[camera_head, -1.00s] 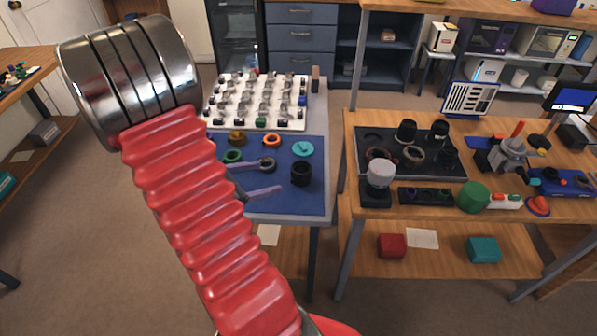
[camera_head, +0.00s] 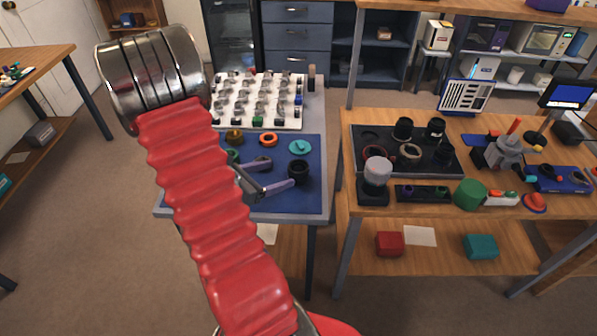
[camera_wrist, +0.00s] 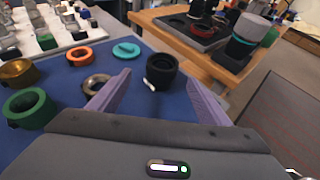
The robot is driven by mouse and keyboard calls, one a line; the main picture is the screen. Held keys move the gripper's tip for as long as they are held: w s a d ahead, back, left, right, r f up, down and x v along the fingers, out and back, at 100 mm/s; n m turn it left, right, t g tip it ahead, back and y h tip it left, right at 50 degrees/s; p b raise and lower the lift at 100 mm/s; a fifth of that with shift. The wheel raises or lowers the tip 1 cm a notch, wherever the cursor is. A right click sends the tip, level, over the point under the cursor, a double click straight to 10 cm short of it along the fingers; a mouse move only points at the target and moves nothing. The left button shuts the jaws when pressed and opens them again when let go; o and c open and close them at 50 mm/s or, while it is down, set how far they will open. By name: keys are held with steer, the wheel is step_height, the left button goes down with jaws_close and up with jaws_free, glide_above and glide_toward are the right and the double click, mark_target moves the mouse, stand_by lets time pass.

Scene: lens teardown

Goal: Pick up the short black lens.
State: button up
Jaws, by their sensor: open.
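The short black lens (camera_head: 299,173) stands on the blue mat (camera_head: 300,205), near its right side. It looks like a short, hollow black cylinder. In the wrist view the lens (camera_wrist: 161,72) is ahead, between the lines of my two purple fingers and beyond their tips. A small white piece shows at its lower left there. My gripper (camera_head: 281,172) is open and empty, just left of the lens in the head view. It also shows in the wrist view (camera_wrist: 158,80). I see no contact with the lens.
On the mat lie an orange ring (camera_wrist: 80,56), a teal part (camera_wrist: 126,49), a green ring (camera_wrist: 29,108), a brass ring (camera_wrist: 18,72) and a metal ring (camera_wrist: 97,84). A white board (camera_head: 290,126) of parts stands behind. A wooden table (camera_head: 352,201) is at the right, across a gap.

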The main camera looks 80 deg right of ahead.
mark_target(298, 169)
steer(key=shift+x, duration=2.4)
steer(key=shift+x, duration=2.65)
steer(key=shift+s+a+f, duration=0.15)
steer(key=shift+a+f, duration=0.05)
steer(key=shift+c, duration=0.4)
steer(key=c, duration=1.2)
